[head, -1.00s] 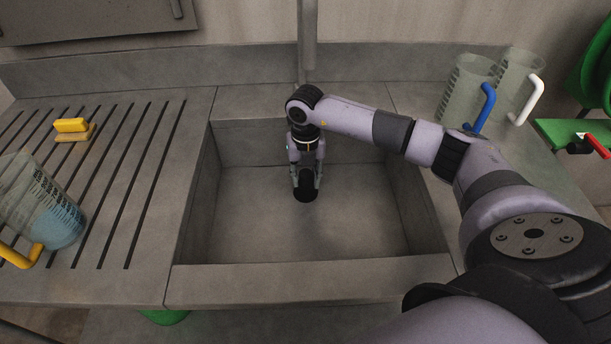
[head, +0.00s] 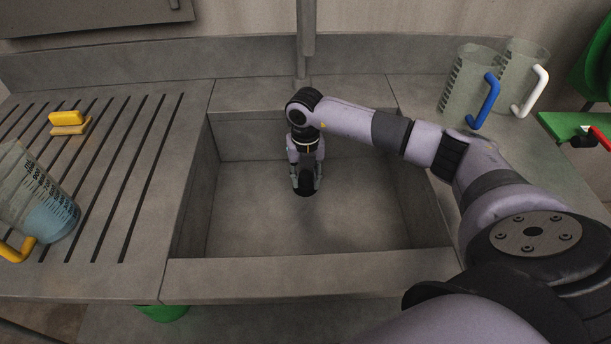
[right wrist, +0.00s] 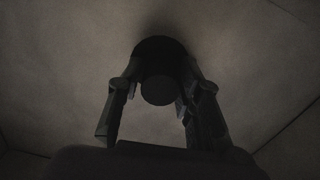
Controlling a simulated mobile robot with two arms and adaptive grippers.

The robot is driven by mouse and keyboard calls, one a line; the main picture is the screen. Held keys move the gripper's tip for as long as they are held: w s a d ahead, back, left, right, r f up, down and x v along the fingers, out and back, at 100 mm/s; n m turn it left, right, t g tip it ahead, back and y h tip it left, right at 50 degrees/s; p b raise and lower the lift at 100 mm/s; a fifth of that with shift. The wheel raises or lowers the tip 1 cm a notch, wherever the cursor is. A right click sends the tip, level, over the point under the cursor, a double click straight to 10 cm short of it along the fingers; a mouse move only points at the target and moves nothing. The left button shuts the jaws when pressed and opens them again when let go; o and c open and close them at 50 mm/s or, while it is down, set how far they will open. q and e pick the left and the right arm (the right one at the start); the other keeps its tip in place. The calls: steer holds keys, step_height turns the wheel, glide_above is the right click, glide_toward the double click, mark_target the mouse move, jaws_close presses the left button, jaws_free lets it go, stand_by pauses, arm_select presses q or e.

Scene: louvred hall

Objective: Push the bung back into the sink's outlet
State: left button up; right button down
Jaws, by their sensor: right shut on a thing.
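The sink (head: 350,215) is a grey rectangular stone basin in the middle of the head view. My right gripper (head: 305,182) points down inside it, left of the basin's centre. It is shut on the black bung (head: 305,188), mostly hidden between the fingers there. In the right wrist view the round bung (right wrist: 158,90), with a smaller knob towards the camera, sits between the fingertips against the grey sink floor. I cannot tell whether the bung touches the floor. The outlet does not show in either view. My left gripper is not in view.
Two clear jugs, one blue-handled (head: 465,90), one white-handled (head: 525,70), stand back right. A tap pipe (head: 306,40) rises behind the sink. The basin is otherwise empty.

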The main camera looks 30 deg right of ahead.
mark_target(305, 174)
steer(key=shift+f, duration=0.1)
steer(key=c, duration=1.1)
jaws_free()
steer(key=shift+o, duration=0.2)
step_height(305, 174, up, 7)
steer(key=p, duration=0.5)
steer(key=shift+p, duration=0.3)
step_height(305, 174, up, 12)
